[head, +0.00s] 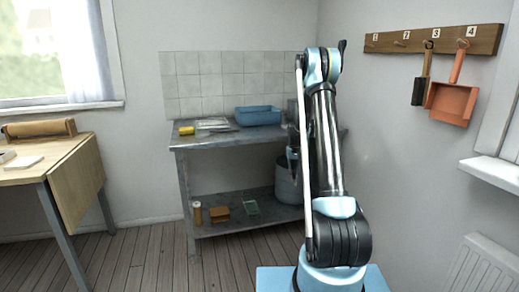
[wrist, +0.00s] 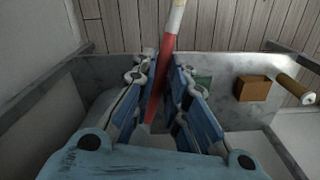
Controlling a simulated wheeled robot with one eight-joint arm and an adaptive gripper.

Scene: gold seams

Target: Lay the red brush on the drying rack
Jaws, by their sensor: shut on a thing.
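In the wrist view my gripper (wrist: 166,70) is shut on a red brush (wrist: 160,85). Its red handle runs lengthwise between the blue fingers, with a pale tip (wrist: 176,17) beyond them. The brush's near end is hidden or unclear between the fingers. In the head view my gripper (head: 293,150) is mostly behind my arm, by the right part of the metal bench, and the brush cannot be made out there. A flat, pale rack-like thing (head: 213,124), apparently the drying rack, lies on the bench top, left of the blue basin. The wrist view does not show it.
The metal bench (head: 190,143) also holds a blue basin (head: 258,116) and a yellow sponge (head: 187,130). Its lower shelf bears a grey bucket (head: 287,185), brown block (head: 219,214), roll (head: 197,213) and green item (head: 252,207). A wooden table (head: 45,170) stands left.

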